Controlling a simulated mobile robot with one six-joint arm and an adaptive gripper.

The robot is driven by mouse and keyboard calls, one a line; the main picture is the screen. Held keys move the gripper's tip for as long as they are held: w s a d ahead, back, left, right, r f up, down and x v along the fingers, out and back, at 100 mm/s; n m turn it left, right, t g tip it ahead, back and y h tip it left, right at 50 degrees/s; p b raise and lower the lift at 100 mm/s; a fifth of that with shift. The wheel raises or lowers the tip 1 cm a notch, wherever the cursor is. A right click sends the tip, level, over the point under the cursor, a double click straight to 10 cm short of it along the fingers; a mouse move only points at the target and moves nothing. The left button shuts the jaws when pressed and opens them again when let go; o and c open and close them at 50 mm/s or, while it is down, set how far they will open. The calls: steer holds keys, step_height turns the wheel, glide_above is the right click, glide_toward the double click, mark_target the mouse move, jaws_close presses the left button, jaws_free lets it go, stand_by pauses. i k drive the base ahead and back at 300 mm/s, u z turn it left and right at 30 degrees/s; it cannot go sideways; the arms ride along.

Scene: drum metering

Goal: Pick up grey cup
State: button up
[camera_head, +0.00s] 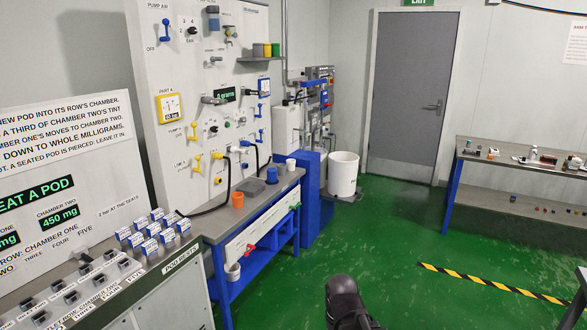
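A small pale cup (291,164), white to light grey, stands upright at the far end of the blue bench. It is the closest match to a grey cup that I can make out, but its colour is not certain. A blue cup (271,176) and an orange cup (237,200) stand nearer on the same bench, apart from it. A dark rounded part of my arm or gripper (345,300) shows at the bottom centre, well away from the cups. Its fingertips cannot be made out.
The blue bench (262,208) stands against a tall white panel (196,80) with valves and hoses. A shelf (260,59) there holds small coloured containers. A white bin (343,174) stands behind. A table (470,154) with small items is at right.

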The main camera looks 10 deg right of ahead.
mark_target(282, 170)
steer(key=z, duration=0.45)
steer(key=i, duration=1.6)
steer(key=u, duration=0.3)
steer(key=i, duration=0.75)
steer(key=u, duration=0.75)
steer(key=i, duration=0.55)
steer(key=u, duration=0.25)
